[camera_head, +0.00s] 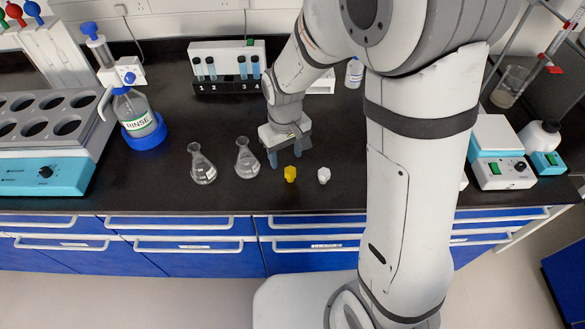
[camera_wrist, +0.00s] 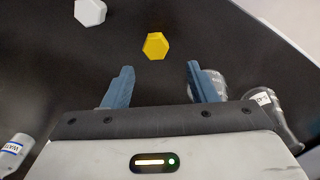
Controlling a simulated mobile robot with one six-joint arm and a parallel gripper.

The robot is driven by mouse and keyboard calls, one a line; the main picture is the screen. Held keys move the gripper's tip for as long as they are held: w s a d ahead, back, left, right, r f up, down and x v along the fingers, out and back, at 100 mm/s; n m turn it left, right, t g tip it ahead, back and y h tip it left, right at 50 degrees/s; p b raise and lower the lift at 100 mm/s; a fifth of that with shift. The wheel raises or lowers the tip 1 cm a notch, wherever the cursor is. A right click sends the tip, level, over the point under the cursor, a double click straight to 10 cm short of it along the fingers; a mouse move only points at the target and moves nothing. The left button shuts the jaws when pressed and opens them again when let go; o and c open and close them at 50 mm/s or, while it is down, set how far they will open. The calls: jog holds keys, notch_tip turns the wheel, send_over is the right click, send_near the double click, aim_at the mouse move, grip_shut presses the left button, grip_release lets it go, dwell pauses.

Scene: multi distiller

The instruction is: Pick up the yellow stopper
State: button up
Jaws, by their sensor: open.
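The yellow stopper (camera_head: 290,174) stands on the black bench near its front edge, between a glass flask and a white stopper. In the wrist view the yellow stopper (camera_wrist: 155,46) shows its hexagonal top, ahead of the fingertips and roughly centred between them. My gripper (camera_head: 285,157) is above the bench, just behind and left of the stopper, pointing down. In the wrist view my gripper (camera_wrist: 160,75) has its two blue fingers wide apart with nothing between them. The fingers do not appear to touch the stopper.
A white stopper (camera_head: 324,175) stands close to the right of the yellow one. Two glass flasks (camera_head: 246,158) (camera_head: 202,165) stand to the left. The bench front edge is near.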

aim_at(289, 169)
jog(key=f, duration=0.4)
jog(key=f+p, duration=0.1)
jog(key=f, duration=0.1)
jog(key=shift+s+d, duration=0.25)
jog(key=shift+d, duration=0.15)
jog(key=shift+c, duration=0.2)
jog(key=c, duration=1)
